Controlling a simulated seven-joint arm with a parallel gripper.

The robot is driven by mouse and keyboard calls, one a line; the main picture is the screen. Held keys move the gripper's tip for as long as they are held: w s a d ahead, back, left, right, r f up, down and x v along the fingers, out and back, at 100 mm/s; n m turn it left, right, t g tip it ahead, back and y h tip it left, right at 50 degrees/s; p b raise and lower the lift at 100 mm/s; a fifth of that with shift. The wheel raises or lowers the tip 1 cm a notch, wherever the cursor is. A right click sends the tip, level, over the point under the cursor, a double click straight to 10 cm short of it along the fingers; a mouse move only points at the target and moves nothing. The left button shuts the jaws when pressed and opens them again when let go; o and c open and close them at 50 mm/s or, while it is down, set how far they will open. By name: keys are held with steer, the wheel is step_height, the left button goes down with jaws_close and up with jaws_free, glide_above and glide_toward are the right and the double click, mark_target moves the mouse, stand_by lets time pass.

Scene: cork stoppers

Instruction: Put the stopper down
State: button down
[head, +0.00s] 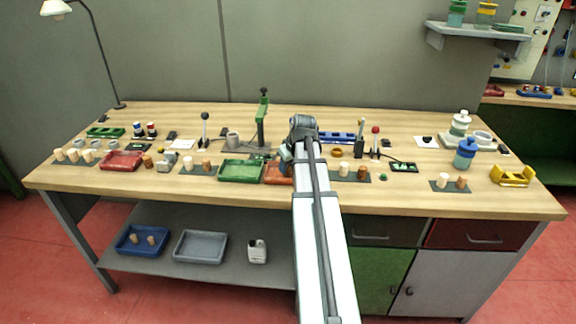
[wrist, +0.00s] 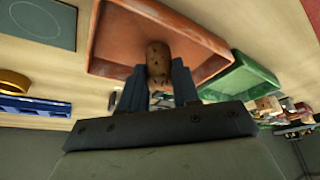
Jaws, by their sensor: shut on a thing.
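A brown speckled cork stopper (wrist: 158,60) is between the two dark fingers of my gripper (wrist: 158,80) in the wrist view. My gripper is shut on it. Behind the stopper in that view is the inside of an orange-brown tray (wrist: 112,45); I cannot tell whether the stopper touches the tray floor. In the head view the tray (head: 275,177) is partly hidden by my arm, and the held stopper cannot be made out there.
A green tray (head: 240,172) stands just left of the orange-brown one; it also shows in the wrist view (wrist: 240,75). A dark mat (head: 362,178) with stoppers lies to the right. A green press (head: 262,125) stands behind. A red tray (head: 122,161) is farther left.

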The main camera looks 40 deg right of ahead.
steer(key=c, duration=0.8)
jaws_free()
steer(key=shift+f, duration=0.1)
steer(key=v, duration=1.2)
